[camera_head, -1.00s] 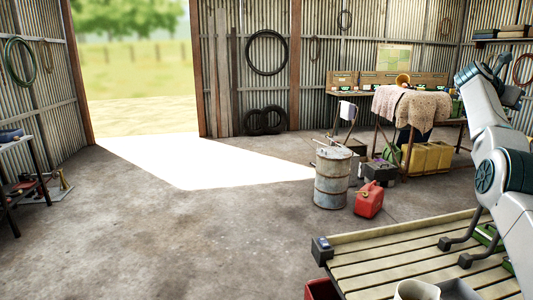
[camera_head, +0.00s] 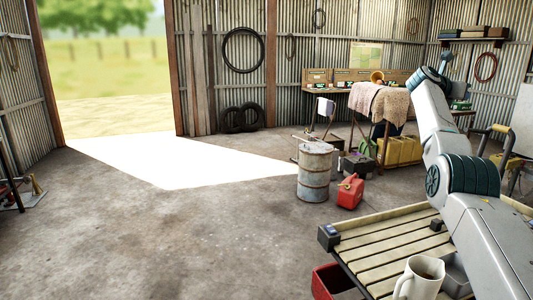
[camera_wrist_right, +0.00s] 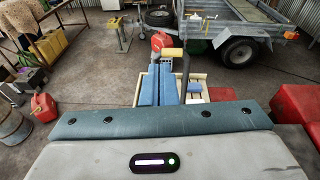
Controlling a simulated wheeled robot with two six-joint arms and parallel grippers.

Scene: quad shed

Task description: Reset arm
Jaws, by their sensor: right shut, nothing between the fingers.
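My right arm rises from the lower right of the head view and bends at its elbow. Its gripper (camera_head: 446,62) is small and high, in front of the back wall, and its fingers are hard to make out there. In the right wrist view two blue fingers (camera_wrist_right: 159,72) lie side by side beyond the blue bar, shut with nothing held. My left gripper is not in view.
A slatted bench (camera_head: 385,248) with a white mug (camera_head: 420,277) stands close at lower right, a red bin (camera_head: 335,282) below it. A rusty drum (camera_head: 314,172) and red fuel can (camera_head: 350,191) stand beyond. The concrete floor at left and centre is clear.

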